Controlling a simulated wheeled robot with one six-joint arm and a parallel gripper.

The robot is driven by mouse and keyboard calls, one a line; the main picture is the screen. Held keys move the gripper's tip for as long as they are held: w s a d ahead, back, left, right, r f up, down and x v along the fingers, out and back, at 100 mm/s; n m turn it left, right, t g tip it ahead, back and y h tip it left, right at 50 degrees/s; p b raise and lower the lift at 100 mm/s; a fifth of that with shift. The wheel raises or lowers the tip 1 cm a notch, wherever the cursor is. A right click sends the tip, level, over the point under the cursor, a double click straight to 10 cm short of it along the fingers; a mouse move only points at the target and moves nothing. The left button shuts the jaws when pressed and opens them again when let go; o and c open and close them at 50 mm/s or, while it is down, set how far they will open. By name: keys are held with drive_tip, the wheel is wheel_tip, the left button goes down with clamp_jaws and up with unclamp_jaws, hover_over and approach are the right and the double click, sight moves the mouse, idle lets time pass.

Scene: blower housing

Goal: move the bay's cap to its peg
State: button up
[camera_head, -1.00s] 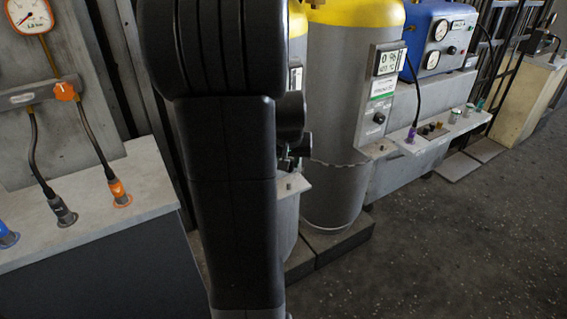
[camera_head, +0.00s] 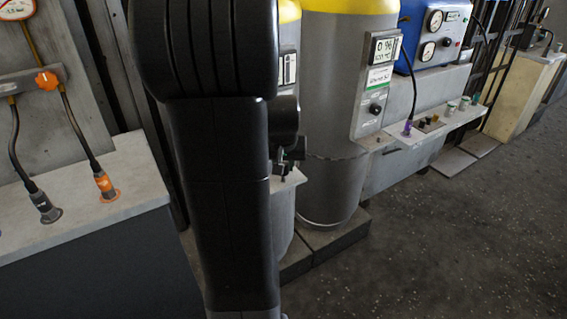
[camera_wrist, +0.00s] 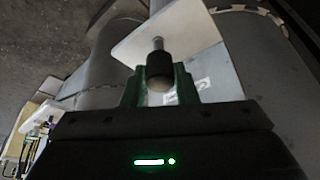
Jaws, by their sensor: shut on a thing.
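A dark rounded cap (camera_wrist: 159,73) sits between the green fingers of my gripper (camera_wrist: 160,85) in the wrist view. My gripper is shut on it. A short metal peg (camera_wrist: 158,44) shows just past the cap, in line with it, against a pale shelf plate (camera_wrist: 130,42). I cannot tell whether the cap touches the peg. In the head view my gripper (camera_head: 288,160) is small and dark, close over the small pale shelf (camera_head: 291,180) by the tanks. The cap cannot be made out there, and my arm hides part of this spot.
A grey tank (camera_head: 335,110) with a yellow top and a display box (camera_head: 378,75) stands right of my arm. A blue gauge box (camera_head: 435,35) and a shelf with several small fittings (camera_head: 430,125) are farther right. A left bench (camera_head: 120,175) holds cable plugs. Open floor (camera_head: 450,240) lies lower right.

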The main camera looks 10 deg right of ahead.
drive_tip(key=shift+f+b, duration=1.1)
drive_tip(key=shift+f, duration=0.4)
drive_tip(key=o, duration=1)
drive_tip(key=p+v, duration=0.3)
drive_tip(key=v, duration=1)
drive_tip(key=shift+s+r+p, duration=0.1)
drive_tip(key=shift+r+p, duration=0.3)
drive_tip(key=shift+f, duration=0.1)
